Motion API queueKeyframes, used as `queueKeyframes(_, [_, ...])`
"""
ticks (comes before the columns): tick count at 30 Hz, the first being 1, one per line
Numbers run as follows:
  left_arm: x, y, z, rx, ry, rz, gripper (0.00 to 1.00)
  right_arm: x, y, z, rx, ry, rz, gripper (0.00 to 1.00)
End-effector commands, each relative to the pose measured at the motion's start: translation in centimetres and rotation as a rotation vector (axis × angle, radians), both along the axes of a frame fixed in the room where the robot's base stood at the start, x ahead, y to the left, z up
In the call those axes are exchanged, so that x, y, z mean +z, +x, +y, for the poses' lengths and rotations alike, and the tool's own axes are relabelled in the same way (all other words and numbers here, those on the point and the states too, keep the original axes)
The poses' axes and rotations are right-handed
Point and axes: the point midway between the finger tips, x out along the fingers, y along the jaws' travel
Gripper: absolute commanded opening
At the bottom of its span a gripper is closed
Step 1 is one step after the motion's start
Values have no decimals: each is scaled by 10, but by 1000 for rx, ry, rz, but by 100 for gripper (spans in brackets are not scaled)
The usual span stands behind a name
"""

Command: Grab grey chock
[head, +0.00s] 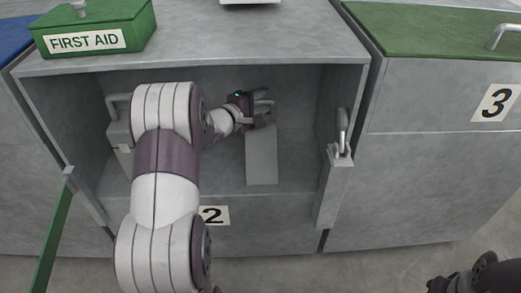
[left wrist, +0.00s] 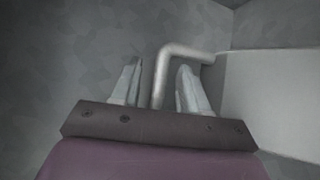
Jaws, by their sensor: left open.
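The grey chock (head: 262,158) is a sloped grey block inside the open bay marked 2, a little right of its middle. In the left wrist view its pale grey side (left wrist: 275,95) fills the right, and a bent grey bar handle (left wrist: 162,75) rises from it. My left gripper (head: 264,108) reaches into the bay at the chock's upper end. Its jaws (left wrist: 158,85) are open, with the handle between the two fingers and a gap showing to the right finger. Part of my right arm (head: 470,279) shows dark at the bottom right corner; its jaw opening cannot be made out.
A green FIRST AID box (head: 95,28) stands on the cabinet top. Another grey handled piece (head: 120,130) is at the bay's left, partly behind my arm. A grey handled piece (head: 335,175) stands at the right edge. A green-topped unit marked 3 (head: 440,100) is to the right.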

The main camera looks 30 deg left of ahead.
Motion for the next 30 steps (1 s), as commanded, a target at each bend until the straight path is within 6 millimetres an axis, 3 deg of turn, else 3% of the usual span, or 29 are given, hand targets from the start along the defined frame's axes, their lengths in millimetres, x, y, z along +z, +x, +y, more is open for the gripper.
queueKeyframes(4, [1, 0, 0, 0, 0, 0, 44, 2, 0, 0, 0, 0, -1, 43])
queueKeyframes(8, [1, -1, 0, 0, 0, 0, 2, 2, 0, 0, 0, 0, -1, 43])
queueKeyframes(9, [1, -1, 0, 0, 0, 0, 0, 2, 0, 0, 0, 0, -1, 43])
queueKeyframes(30, [1, -1, 0, 0, 0, 1, 0, 2, 0, 0, 0, 0, 0, 43])
